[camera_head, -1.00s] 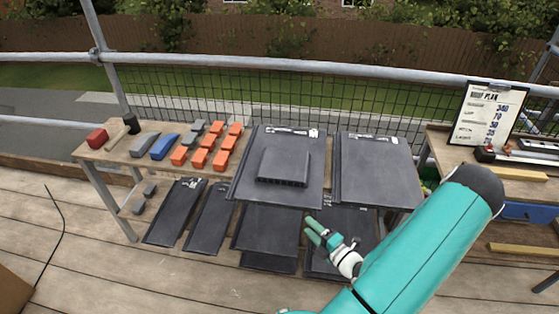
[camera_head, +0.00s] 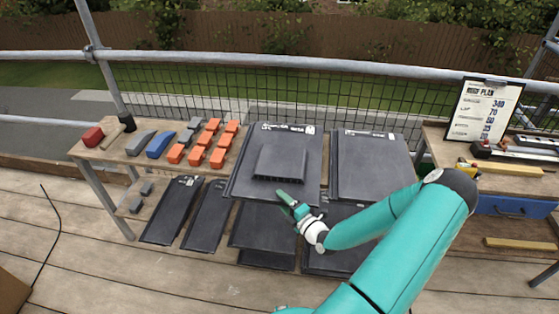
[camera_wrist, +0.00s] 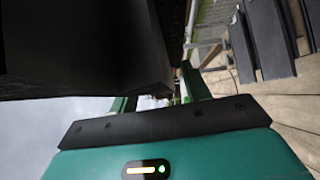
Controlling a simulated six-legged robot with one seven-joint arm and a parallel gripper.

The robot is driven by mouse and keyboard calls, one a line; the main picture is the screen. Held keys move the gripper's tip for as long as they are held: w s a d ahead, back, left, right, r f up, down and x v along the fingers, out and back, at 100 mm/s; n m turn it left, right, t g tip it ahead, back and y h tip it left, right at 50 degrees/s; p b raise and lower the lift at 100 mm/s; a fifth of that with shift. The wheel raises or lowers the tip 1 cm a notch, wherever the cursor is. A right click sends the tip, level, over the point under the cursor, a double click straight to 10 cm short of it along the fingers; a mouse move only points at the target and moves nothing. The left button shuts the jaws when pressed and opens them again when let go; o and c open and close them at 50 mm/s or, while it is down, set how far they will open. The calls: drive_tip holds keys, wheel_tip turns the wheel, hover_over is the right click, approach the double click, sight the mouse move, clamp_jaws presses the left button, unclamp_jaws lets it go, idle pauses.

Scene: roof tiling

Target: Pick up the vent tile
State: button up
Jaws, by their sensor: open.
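The vent tile (camera_head: 280,162) is a dark grey tile with a raised, slotted box on its face. It lies on the bench, left of a plain dark tile (camera_head: 371,165). My gripper (camera_head: 286,202) is open and empty at the vent tile's front edge, just below the raised vent in the head view. I cannot tell whether it touches the tile. In the wrist view a dark slab (camera_wrist: 85,45) fills the upper left, close to my gripper's fingers (camera_wrist: 160,98); it is probably the vent tile seen from very near.
Orange blocks (camera_head: 197,155), grey and blue pieces and a red-headed mallet (camera_head: 93,136) sit on the left of the bench. More dark tiles (camera_head: 208,215) are on the lower shelf. A roof plan clipboard (camera_head: 484,110) stands on the right bench.

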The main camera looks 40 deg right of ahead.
drive_tip(key=shift+w, duration=0.45)
drive_tip(key=shift+c, duration=0.5)
clamp_jaws()
drive_tip(key=shift+r, duration=0.1)
idle(0.5)
